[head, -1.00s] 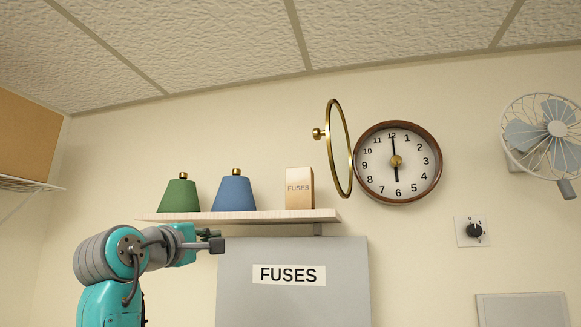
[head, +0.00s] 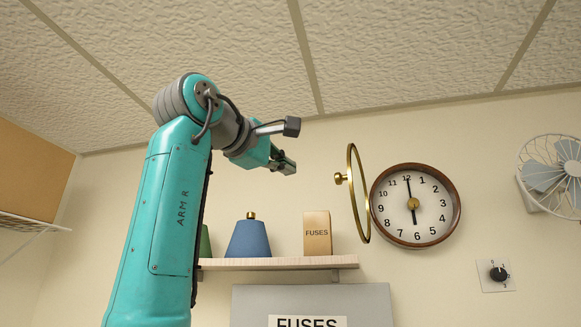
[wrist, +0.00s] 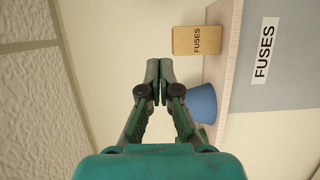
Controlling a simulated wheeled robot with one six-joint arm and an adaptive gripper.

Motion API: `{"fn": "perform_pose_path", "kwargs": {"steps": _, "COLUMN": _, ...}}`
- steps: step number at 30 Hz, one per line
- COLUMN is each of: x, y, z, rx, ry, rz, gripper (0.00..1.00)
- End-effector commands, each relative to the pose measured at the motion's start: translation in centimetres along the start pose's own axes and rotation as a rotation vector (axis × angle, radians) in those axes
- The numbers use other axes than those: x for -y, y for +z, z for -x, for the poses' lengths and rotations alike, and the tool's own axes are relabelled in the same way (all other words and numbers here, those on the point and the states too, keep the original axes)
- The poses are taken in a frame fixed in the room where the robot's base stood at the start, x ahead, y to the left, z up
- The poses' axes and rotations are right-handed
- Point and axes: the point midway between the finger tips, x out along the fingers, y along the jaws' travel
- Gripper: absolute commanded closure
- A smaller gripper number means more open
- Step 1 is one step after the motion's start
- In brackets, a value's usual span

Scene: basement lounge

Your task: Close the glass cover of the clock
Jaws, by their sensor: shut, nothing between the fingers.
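The round wall clock (head: 414,232) has a brown rim and a white face. Its glass cover (head: 353,215), a gold ring, stands swung open from the clock's left side, nearly edge-on to the head camera. A small gold knob (head: 340,178) sticks out from the ring's left side. My gripper (head: 290,168) is raised left of the cover, apart from it, at about the knob's height in the picture. In the wrist view my gripper (wrist: 160,66) is shut and empty, its fingertips together. The clock and cover do not show in the wrist view.
A shelf (head: 275,264) below holds a fuses box (head: 317,233), a blue shade-like object (head: 248,240) and a green one (head: 205,243), partly hidden by my arm. A fan (head: 552,177) and a dial (head: 497,273) are right of the clock. The ceiling is above.

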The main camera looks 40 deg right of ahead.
Motion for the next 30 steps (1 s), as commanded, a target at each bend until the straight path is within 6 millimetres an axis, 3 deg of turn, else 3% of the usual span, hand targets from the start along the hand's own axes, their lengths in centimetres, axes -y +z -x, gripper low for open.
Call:
{"fn": "perform_pose_path", "kwargs": {"steps": 13, "x": 0.0, "y": 0.2, "z": -8.3, "rx": 0.004, "ry": 0.001, "rz": 0.0, "gripper": 1.0}}
{"fn": "perform_pose_path", "kwargs": {"steps": 21, "x": 0.0, "y": 3.3, "z": -8.7, "rx": 0.001, "ry": 0.001, "rz": -0.002, "gripper": 1.0}}
{"fn": "perform_pose_path", "kwargs": {"steps": 30, "x": 0.0, "y": 3.8, "z": -8.8, "rx": -0.001, "ry": 0.001, "rz": 0.0, "gripper": 1.0}}
